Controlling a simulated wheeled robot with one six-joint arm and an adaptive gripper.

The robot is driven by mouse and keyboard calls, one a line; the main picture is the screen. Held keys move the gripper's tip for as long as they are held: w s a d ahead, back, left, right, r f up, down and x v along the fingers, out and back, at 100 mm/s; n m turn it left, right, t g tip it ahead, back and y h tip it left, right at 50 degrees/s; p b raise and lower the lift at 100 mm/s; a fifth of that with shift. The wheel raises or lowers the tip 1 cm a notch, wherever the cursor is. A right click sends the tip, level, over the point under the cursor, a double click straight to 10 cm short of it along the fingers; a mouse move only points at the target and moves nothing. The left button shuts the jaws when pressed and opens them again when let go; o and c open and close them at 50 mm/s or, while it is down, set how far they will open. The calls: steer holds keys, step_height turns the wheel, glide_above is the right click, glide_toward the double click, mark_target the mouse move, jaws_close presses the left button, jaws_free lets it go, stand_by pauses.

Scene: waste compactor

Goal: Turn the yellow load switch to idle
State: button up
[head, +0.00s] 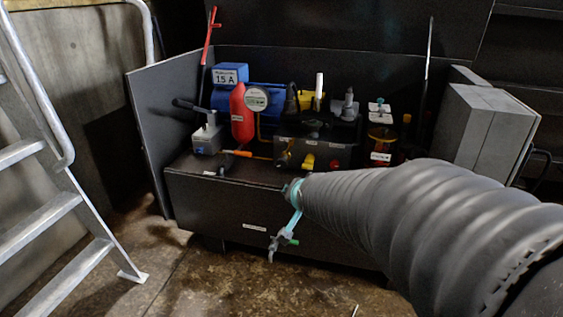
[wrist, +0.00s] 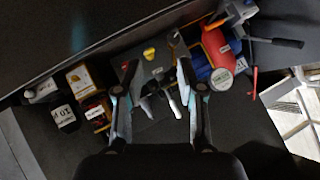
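The yellow switch, a small knob, sits on the front face of a dark grey block (head: 345,152) in the head view (head: 309,162). In the wrist view the yellow switch (wrist: 150,54) lies just beyond the fingertips in the picture, between their lines. Its exact setting is too small to read. My gripper (wrist: 157,70) is open, with a finger on each side of the picture's middle and nothing held. In the head view my gripper (head: 280,244) is in front of the bench, lower than the switch and apart from it.
A red knob (head: 334,164) is right of the switch. An orange-handled valve (head: 236,153), red bottle (head: 242,113), gauge (head: 257,98) and grey lever box (head: 207,138) stand left. A ladder (head: 60,205) is at far left. Floor before the bench is clear.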

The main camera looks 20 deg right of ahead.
steer(key=w+d+f+m+t+h+b, duration=0.1)
steer(key=w+d+f+m+t, duration=0.15)
steer(key=w, duration=0.25)
steer(key=w+d+f+m+t, duration=0.1)
steer(key=w+d+f+m, duration=0.2)
steer(key=w+d, duration=0.15)
steer(key=m+t+h+b, duration=0.1)
steer(key=m+t, duration=0.3)
steer(key=m, duration=0.2)
glide_toward(308, 168)
steer(key=x, duration=1)
steer(key=shift+s, duration=0.1)
jaws_close()
